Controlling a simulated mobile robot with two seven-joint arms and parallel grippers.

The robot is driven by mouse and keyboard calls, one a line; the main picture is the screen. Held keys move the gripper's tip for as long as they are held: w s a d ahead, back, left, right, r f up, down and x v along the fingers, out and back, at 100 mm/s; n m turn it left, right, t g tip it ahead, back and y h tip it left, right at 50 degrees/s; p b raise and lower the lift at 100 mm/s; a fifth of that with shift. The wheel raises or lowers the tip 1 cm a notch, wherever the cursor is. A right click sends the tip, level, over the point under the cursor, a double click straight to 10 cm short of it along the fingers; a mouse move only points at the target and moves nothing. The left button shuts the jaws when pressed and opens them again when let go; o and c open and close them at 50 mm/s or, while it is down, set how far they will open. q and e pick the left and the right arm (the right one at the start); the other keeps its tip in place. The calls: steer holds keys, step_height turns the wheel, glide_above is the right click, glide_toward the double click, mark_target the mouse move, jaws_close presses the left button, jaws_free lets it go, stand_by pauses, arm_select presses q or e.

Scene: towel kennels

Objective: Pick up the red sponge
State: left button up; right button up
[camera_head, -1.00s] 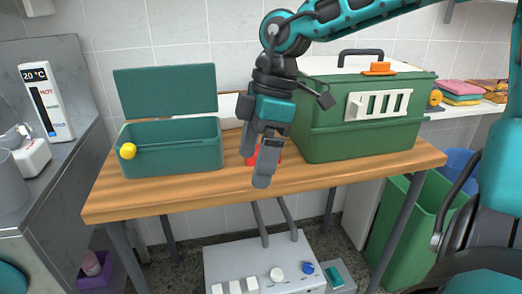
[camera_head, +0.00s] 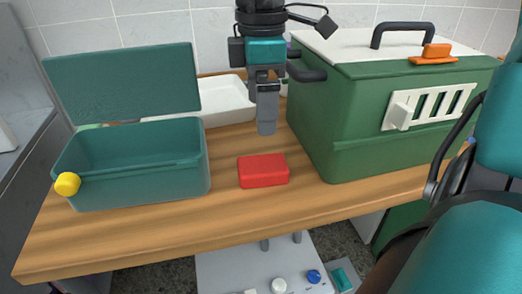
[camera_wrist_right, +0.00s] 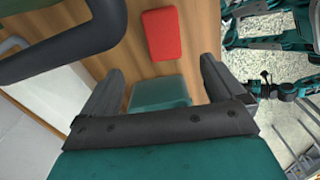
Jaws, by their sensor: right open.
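The red sponge (camera_head: 263,171) lies flat on the wooden table between the teal box and the green carrier. It also shows in the right wrist view (camera_wrist_right: 161,35), beyond the fingertips and apart from them. My right gripper (camera_head: 266,128) points down behind the sponge in the head view, empty. In the right wrist view its two fingers (camera_wrist_right: 158,85) stand wide apart.
A teal box (camera_head: 140,185) with a raised lid and yellow knob (camera_head: 67,184) stands left. A green carrier (camera_head: 375,150) with a black handle (camera_head: 403,30) stands right, close to my gripper. A white tray (camera_head: 225,97) is behind. Bare tabletop (camera_head: 225,215) lies in front.

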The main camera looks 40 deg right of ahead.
steer(key=b, duration=0.1)
glide_above(263, 164)
steer(key=f, duration=0.7)
steer(key=shift+w+d+f, duration=0.2)
steer(key=shift+w, duration=0.2)
steer(key=shift+s+a+f+b, duration=0.1)
steer(key=shift+s+f+b, duration=0.1)
steer(key=shift+f, duration=1.2)
steer(key=shift+s+a+f+b, duration=0.1)
steer(key=shift+s+f+b, duration=0.1)
steer(key=shift+f, duration=1.15)
steer(key=shift+r, duration=0.1)
steer(key=c, duration=1)
